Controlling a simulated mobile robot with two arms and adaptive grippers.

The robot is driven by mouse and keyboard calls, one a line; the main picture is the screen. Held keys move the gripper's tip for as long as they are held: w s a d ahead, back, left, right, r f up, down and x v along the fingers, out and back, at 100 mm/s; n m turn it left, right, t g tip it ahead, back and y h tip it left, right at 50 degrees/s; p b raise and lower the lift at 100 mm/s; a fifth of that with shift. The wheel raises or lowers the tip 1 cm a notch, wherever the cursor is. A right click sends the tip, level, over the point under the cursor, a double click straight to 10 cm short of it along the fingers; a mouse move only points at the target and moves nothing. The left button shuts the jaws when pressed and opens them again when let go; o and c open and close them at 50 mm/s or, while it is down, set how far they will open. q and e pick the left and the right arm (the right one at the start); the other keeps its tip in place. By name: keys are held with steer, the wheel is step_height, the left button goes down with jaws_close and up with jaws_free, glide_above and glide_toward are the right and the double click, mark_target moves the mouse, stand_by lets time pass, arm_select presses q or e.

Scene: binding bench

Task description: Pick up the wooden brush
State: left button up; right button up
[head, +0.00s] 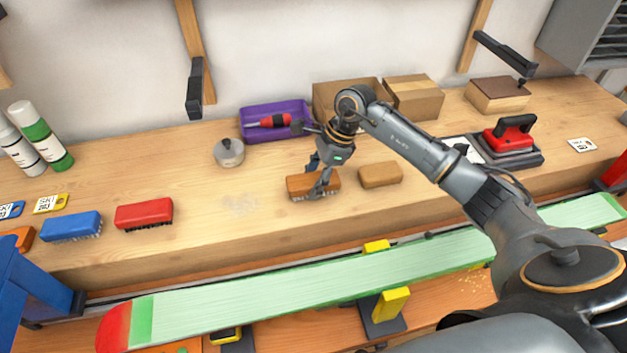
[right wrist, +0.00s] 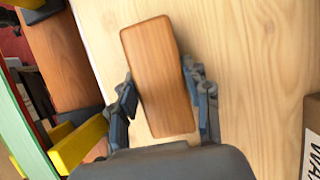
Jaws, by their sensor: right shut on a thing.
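The wooden brush (head: 299,186) has a brown wooden back and is at the middle of the bench shelf in the head view. My right gripper (head: 321,180) comes down over it from above, with its fingers on either side. In the right wrist view the brush's wooden back (right wrist: 158,75) lies between the two fingers (right wrist: 163,105), and the gripper is shut on it. Its underside is hidden there. I cannot tell whether the brush touches the wood or is slightly raised. My left gripper is not in view.
A tan block (head: 380,174) lies just right of the brush. A red brush (head: 144,214) and a blue brush (head: 71,226) lie left. A purple tray (head: 250,133), a grey round pot (head: 229,153) and cardboard boxes (head: 414,97) stand behind. A green ski (head: 300,284) runs in front.

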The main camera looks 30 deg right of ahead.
steer(key=shift+r, duration=0.4)
steer(key=shift+w+r+b, duration=0.1)
steer(key=shift+r+b, duration=0.7)
steer(key=s+d+r+b, duration=0.5)
steer(key=s+d+r, duration=0.1)
steer(key=s+r, duration=0.5)
steer(key=shift+s+b, duration=0.3)
steer(key=shift+s, duration=0.7)
